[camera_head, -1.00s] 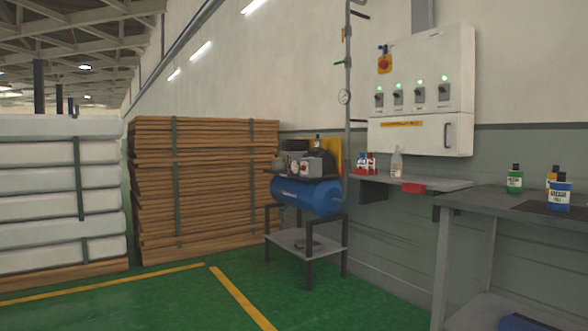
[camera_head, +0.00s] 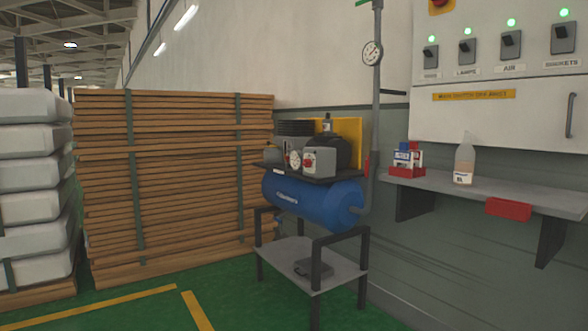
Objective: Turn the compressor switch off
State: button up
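The blue compressor (camera_head: 310,203) stands on a dark metal stand ahead of me, near the wall. On top of it are a grey box with a small red knob (camera_head: 309,162), a round gauge (camera_head: 295,161) and a dark motor. The knob's setting is too small to tell. A white wall panel (camera_head: 470,120) at the upper right carries a row of switches, each under a lit green lamp. One switch (camera_head: 512,44) is labelled "AIR". My gripper is not in view.
A grey wall shelf (camera_head: 525,197) right of the compressor holds a red rack of small bottles (camera_head: 407,160) and a clear bottle (camera_head: 464,160). Green floor (camera_head: 235,300) is free in front.

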aim_at(307, 163)
jog(key=i+j, duration=0.2)
jog(key=i, duration=0.25)
jog(key=i+j+u, duration=0.1)
jog(key=i, duration=0.35)
jog(key=j, duration=0.1)
